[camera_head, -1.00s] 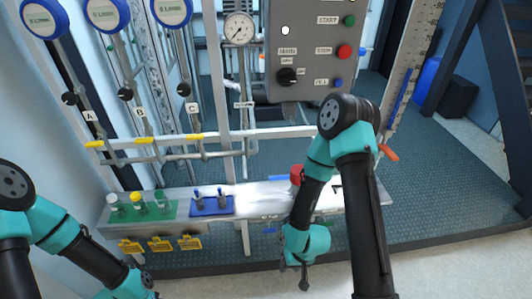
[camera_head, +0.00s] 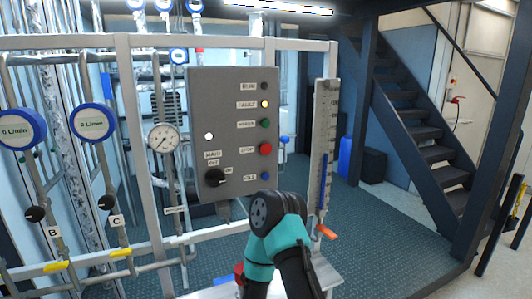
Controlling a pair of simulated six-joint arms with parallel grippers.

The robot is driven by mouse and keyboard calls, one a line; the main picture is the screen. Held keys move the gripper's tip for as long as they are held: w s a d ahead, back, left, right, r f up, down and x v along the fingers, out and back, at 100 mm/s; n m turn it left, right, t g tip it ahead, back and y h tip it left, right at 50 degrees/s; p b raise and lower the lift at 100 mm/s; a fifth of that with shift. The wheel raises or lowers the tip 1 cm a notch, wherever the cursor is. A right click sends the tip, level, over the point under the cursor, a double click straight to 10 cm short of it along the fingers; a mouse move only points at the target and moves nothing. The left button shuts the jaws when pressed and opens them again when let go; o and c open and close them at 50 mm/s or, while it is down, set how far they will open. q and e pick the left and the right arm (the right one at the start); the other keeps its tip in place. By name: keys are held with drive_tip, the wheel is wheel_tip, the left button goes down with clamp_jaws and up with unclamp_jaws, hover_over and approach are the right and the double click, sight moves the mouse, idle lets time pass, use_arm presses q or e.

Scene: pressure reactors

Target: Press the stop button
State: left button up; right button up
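The stop button (camera_head: 265,149) is a round red button on the right side of the grey control panel (camera_head: 232,100), beside a small label. A green button (camera_head: 265,123) is above it and a blue button (camera_head: 266,175) below it. Part of one of my arms, teal and black, rises from the bottom edge below the panel; its gripper is out of the picture. My other arm and its gripper are not in view. Nothing touches the stop button.
A scaled column (camera_head: 325,140) with an orange handle (camera_head: 326,232) stands right. Metal stairs (camera_head: 430,130) are farther right.

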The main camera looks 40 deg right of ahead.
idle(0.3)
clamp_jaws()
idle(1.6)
